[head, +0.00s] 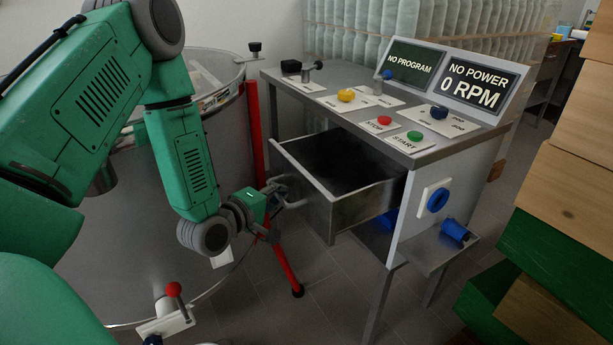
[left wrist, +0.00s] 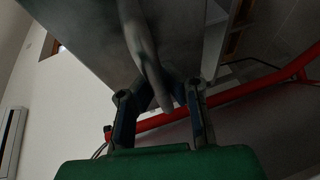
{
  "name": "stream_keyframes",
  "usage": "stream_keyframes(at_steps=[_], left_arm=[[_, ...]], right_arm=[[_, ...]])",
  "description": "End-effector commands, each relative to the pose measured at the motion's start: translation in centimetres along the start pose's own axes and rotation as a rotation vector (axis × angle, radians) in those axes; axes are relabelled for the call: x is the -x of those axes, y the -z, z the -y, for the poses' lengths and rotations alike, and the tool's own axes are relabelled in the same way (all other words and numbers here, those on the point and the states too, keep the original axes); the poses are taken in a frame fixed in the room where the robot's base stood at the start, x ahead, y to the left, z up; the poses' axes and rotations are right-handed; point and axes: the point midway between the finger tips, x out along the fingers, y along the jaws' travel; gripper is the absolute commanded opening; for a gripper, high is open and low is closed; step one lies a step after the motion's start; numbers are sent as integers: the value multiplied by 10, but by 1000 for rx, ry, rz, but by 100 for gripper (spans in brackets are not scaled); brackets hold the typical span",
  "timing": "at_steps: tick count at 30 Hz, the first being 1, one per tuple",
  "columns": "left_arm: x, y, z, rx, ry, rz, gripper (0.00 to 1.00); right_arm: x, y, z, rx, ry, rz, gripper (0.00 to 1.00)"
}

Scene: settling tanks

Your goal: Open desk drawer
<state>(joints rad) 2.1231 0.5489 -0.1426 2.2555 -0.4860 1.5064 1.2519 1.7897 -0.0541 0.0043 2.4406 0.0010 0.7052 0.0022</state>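The grey desk (head: 345,125) stands at the centre of the head view, and its drawer (head: 335,205) is pulled well out, with the dark inside showing and seeming empty. The bar handle (head: 296,203) is on the drawer's front, facing my left arm. My left gripper (head: 276,194) is at this handle. In the left wrist view the handle (left wrist: 147,55) runs down between the two dark fingers (left wrist: 160,92), which lean in and appear closed around it. Where they touch is dark and partly hidden. My right gripper is in neither view.
A large metal tank (head: 150,220) stands close on the left, with a red post (head: 252,130) beside the drawer. Wooden boxes (head: 565,190) stand on the right. A small shelf with a blue cup (head: 455,232) sticks out from the desk's side. Tiled floor below the drawer is partly clear.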

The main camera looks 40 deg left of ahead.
Motion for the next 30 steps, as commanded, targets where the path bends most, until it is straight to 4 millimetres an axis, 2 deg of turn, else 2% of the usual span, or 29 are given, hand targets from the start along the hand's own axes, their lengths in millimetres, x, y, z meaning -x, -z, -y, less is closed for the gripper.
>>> stream_keyframes(at_steps=[1, 2, 4, 5, 14, 17, 24, 30], left_arm=[[14, 2, 3, 9, 11, 9, 0], [16, 2, 3, 8, 7, 12, 3], [13, 1, 4, 6, 3, 15, 27], [12, 2, 5, 6, 3, 14, 33], [14, 4, 5, 7, 1, 10, 33], [24, 5, 6, 8, 4, 9, 33], [64, 4, 6, 10, 4, 10, 33], [83, 4, 7, 8, 4, 12, 33]], right_arm=[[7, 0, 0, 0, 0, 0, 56], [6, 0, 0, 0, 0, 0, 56], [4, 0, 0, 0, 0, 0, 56], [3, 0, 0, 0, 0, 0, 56], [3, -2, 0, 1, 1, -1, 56], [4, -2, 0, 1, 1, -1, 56], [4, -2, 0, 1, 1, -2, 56], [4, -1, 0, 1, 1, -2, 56]])
